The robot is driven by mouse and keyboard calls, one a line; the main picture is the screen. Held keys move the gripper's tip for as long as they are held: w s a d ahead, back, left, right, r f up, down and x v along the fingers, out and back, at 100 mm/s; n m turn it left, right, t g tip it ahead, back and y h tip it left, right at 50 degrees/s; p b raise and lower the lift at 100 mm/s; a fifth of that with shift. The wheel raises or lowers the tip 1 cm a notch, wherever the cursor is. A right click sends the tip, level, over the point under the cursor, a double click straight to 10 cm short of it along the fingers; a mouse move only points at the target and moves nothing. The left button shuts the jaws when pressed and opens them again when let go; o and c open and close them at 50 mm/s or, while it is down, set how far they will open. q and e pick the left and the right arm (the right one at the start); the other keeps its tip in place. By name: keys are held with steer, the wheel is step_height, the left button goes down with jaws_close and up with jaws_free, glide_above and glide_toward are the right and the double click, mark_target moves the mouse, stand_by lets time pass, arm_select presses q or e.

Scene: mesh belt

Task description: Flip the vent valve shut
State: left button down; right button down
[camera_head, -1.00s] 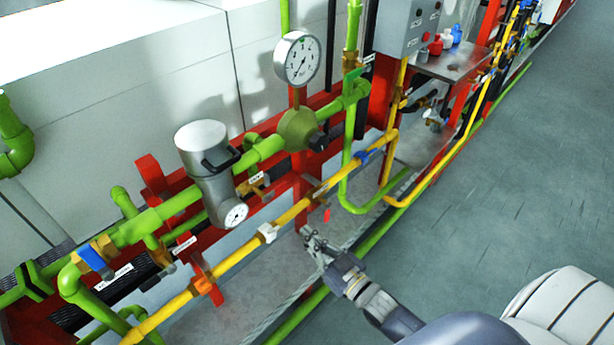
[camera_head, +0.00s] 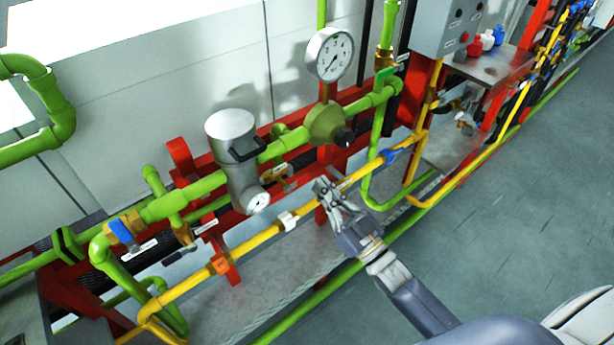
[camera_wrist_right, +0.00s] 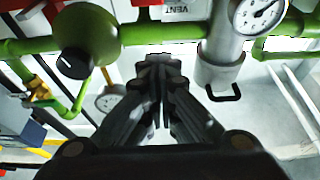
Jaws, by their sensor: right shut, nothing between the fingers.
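The white vent label (camera_wrist_right: 183,10) shows at the top of the right wrist view. In the head view, a small brass valve (camera_head: 286,183) sits beside a white label, between the grey canister and the green regulator; I take it for the vent valve. Its handle position is too small to tell. My right gripper (camera_head: 322,186) is shut and empty, just right of that valve and near the yellow pipe; I cannot tell if it touches the pipe. Its closed fingers also show in the right wrist view (camera_wrist_right: 158,68). My left gripper is not in view.
A green regulator (camera_head: 325,124) with a round gauge (camera_head: 330,54) stands above my right gripper. A grey canister (camera_head: 232,140) is to the left. The yellow pipe (camera_head: 258,236) runs along the front. The floor (camera_head: 500,200) at the right is clear.

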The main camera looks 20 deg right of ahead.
step_height(320, 180, up, 2)
steer(key=p, duration=0.2)
glide_above(306, 180)
steer(key=s, duration=0.3)
steer(key=f, duration=0.2)
steer(key=shift+w+a+f, duration=0.2)
steer(key=shift+a+f, duration=0.1)
steer(key=shift+a, duration=0.1)
steer(key=shift+f, duration=0.65)
